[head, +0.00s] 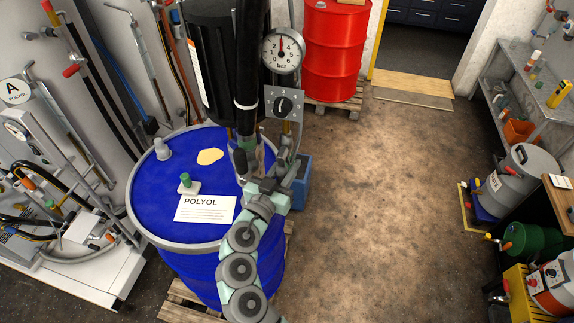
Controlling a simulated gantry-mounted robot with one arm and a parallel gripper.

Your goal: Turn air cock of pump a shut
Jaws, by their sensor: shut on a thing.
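The dark pump (208,60) stands upright over the blue polyol drum (160,220), with a thick black hose beside it. A round pressure gauge (282,51) marked in bar has its needle pointing roughly straight up. Below it is a grey plate with a black knob (284,105). My gripper (254,166) is low beside the pump, above the drum's right rim, under this plate. It is shut on a small part there, apparently the air cock, which my wrist and fingers mostly hide. The cock's angle cannot be read.
A green-capped fitting (186,182), a grey bung (162,149) and a spill (210,156) are on the drum lid. Hoses and pipes crowd the left wall. A red drum (334,55) stands behind; the floor (390,190) to the right is clear.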

